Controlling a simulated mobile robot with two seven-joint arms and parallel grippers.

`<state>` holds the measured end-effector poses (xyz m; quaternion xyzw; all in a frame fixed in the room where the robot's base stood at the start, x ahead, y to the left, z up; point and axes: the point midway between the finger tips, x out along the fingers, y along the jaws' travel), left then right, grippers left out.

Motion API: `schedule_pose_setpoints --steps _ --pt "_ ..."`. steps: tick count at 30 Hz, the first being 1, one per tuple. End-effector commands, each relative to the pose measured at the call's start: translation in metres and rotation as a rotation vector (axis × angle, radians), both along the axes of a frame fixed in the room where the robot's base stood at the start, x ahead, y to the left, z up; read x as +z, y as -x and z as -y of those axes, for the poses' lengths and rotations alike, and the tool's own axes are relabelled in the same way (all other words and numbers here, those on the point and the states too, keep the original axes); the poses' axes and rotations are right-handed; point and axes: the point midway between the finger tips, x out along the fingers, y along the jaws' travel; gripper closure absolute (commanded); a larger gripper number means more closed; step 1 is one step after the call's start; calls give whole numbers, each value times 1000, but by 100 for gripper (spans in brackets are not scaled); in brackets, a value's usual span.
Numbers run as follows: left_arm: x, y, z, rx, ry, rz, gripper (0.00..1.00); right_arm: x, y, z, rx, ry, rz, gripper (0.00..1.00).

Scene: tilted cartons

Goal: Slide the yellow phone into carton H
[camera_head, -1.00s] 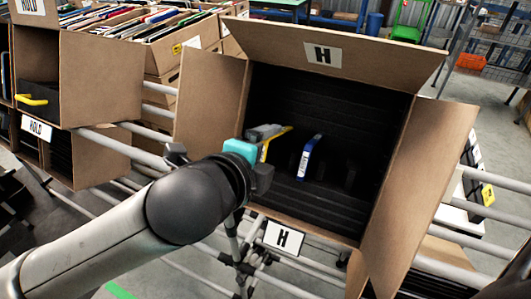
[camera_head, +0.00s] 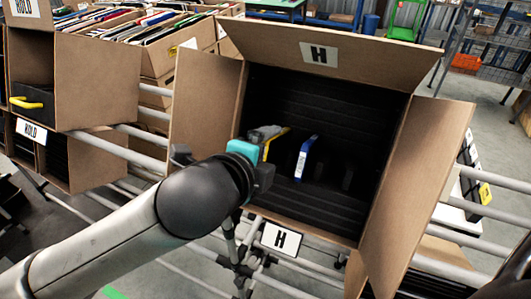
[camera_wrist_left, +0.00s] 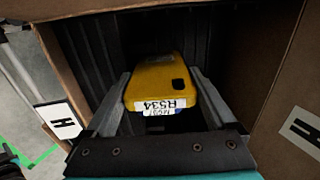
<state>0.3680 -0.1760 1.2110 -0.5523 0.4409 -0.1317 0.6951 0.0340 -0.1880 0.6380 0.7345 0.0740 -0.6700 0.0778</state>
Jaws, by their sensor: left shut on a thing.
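Carton H (camera_head: 405,185) stands tilted and open, with its flaps spread and H labels on the top flap and below the opening. My left gripper (camera_head: 270,140) is at the left part of its opening, shut on the yellow phone (camera_head: 268,149). In the left wrist view the yellow phone (camera_wrist_left: 160,82) lies between the two fingers, with a white label reading R534 on its near end. Its far end points into the dark ribbed inside of carton H (camera_wrist_left: 270,60). How deep it sits is hard to tell. My right gripper is not in view.
A blue and white item (camera_head: 304,158) stands inside carton H, right of the phone. Carton HOLD (camera_head: 95,80), with another yellow item (camera_head: 27,103), is at the left. Grey rails (camera_head: 295,270) run below the cartons. The side flaps border the opening closely.

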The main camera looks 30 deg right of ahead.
Motion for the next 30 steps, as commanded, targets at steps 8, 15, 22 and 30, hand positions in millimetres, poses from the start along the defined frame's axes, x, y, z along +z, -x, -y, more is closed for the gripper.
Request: schedule_pose_setpoints --steps 8,15,22,30 --pt "-6 -5 6 0 1 2 77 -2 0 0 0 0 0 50" --pt "-11 -9 10 0 1 1 77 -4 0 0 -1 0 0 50" --pt "-12 -8 11 -2 -1 -2 77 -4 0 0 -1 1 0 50" --pt "-13 -7 11 -3 -1 -5 77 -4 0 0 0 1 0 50"
